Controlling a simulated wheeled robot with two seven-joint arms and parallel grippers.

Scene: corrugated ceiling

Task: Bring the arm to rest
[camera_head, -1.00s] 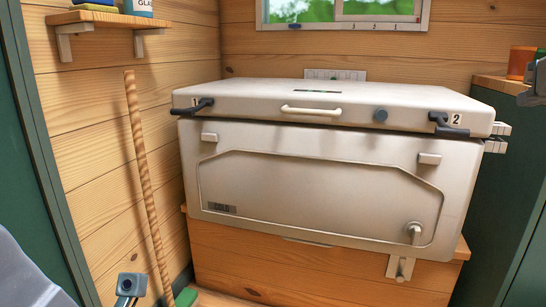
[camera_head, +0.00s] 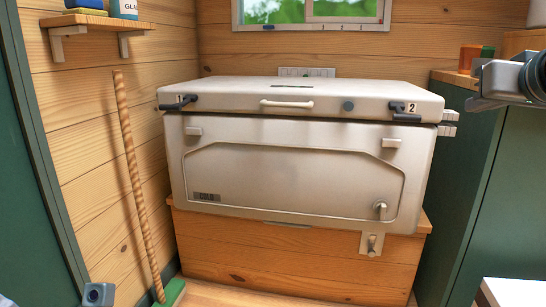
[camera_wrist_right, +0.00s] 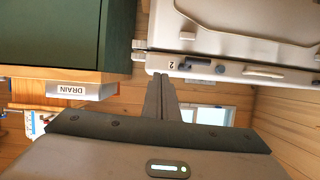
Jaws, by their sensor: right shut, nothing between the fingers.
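My right gripper (camera_head: 482,90) shows at the right edge of the head view, in front of the green cabinet's top. In the right wrist view its two fingers (camera_wrist_right: 160,98) lie together, shut and empty. It is clear of the beige cooler (camera_head: 290,165), which stands to its left in the head view. The cooler's lid is down. Its dark latches marked 1 (camera_head: 180,102) and 2 (camera_head: 404,112) sit at the front corners. The cooler also shows in the wrist view (camera_wrist_right: 240,25). My left gripper is not clearly in view.
The cooler stands on a wooden box (camera_head: 270,255). A green cabinet (camera_head: 465,165) stands to the right, with an orange cup (camera_head: 469,58) on its wooden top. A rope-patterned pole (camera_head: 133,180) leans at the left wall. A shelf (camera_head: 95,22) hangs above it.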

